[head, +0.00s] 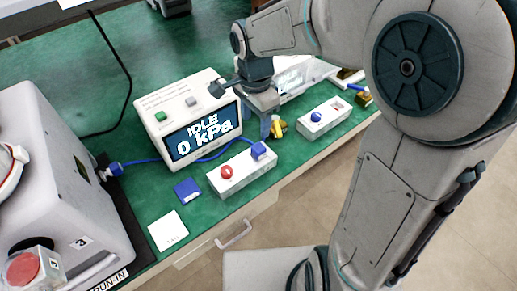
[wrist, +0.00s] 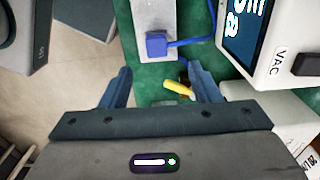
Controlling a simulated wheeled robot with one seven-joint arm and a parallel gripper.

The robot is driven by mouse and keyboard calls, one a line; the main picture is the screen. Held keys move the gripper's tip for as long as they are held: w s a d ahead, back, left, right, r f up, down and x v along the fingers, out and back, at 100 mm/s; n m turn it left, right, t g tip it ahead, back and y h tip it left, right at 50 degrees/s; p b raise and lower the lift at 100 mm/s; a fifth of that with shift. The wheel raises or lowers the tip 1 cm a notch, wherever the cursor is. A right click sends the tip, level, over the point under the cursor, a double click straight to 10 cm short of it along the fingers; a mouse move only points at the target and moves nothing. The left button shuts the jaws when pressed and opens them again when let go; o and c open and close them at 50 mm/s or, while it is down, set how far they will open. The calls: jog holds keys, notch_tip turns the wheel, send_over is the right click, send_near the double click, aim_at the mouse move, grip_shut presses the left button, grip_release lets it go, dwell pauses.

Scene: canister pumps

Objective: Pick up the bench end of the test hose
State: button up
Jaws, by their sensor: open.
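A blue test hose (head: 213,154) runs from a blue connector (head: 117,169) at the left machine, past the display box, to a blue end block (head: 258,151) on a white block (head: 240,172). The hose's bench end (wrist: 156,44) also shows in the wrist view, on the white block (wrist: 152,13), just beyond my fingertips. My gripper (wrist: 161,80) is open, with nothing held. In the head view my gripper (head: 268,125) points down at the bench, right of the end block and apart from it. A yellow piece (wrist: 178,89) shows between the fingers, lower in the wrist view.
A display box (head: 187,119) reading "IDLE 0 kPa" stands behind the hose. A second white block (head: 323,118) with a blue knob is to the right. A blue square (head: 187,191) and a white card (head: 168,231) lie in front. A machine (head: 60,185) stands at left.

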send_over(256, 149)
jog(key=f, duration=0.5)
jog(key=shift+w+f, duration=0.35)
jog(key=shift+w, duration=0.05)
jog(key=shift+s+f, duration=0.2)
jog(key=shift+f, duration=1.2)
jog(key=shift+s+f, duration=0.15)
jog(key=shift+f, duration=1.2)
jog(key=c, duration=1.1)
jog(key=shift+r, duration=0.1)
